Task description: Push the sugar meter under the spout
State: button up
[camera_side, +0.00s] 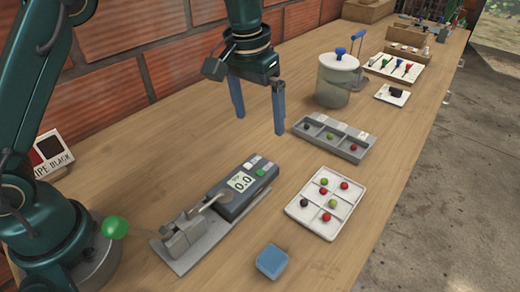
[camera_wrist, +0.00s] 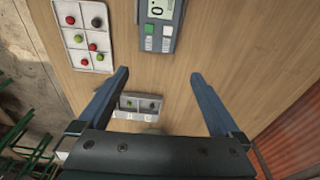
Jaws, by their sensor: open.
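The sugar meter (camera_side: 240,188), a dark grey box with a display reading 0.0 and white and green buttons, lies on the wooden table. It also shows in the wrist view (camera_wrist: 158,38), cut off by the top edge. At its near left end is a metal press (camera_side: 183,236) on a grey base, with a green-knobbed lever (camera_side: 115,228). A thin metal piece, perhaps the spout (camera_side: 210,198), reaches over the meter's near end; whether they touch is unclear. My gripper (camera_side: 259,122) is open and empty, fingers pointing down above the table, beyond the meter's far end.
A white tray (camera_side: 327,225) of red, green and dark berries lies right of the meter. A grey sectioned tray (camera_side: 347,148) and a lidded jar (camera_side: 336,85) stand behind. A blue block (camera_side: 272,261) lies in front. Bare table surrounds the meter's far end.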

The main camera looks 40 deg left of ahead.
jog(key=s+a+r+t, duration=0.2)
jog(key=s+a+r, duration=0.1)
jog(key=s+r, duration=0.4)
jog(key=s+a+r+t, duration=0.1)
jog(key=s+a+t, duration=0.1)
jog(key=s, duration=0.7)
jog(key=shift+a+r, duration=0.15)
jog(key=shift+r, duration=0.15)
jog(key=s+f, duration=0.4)
jog(key=f, duration=0.1)
jog(key=shift+s+a, duration=0.15)
jog(key=shift+a, duration=0.05)
dwell(1.0)
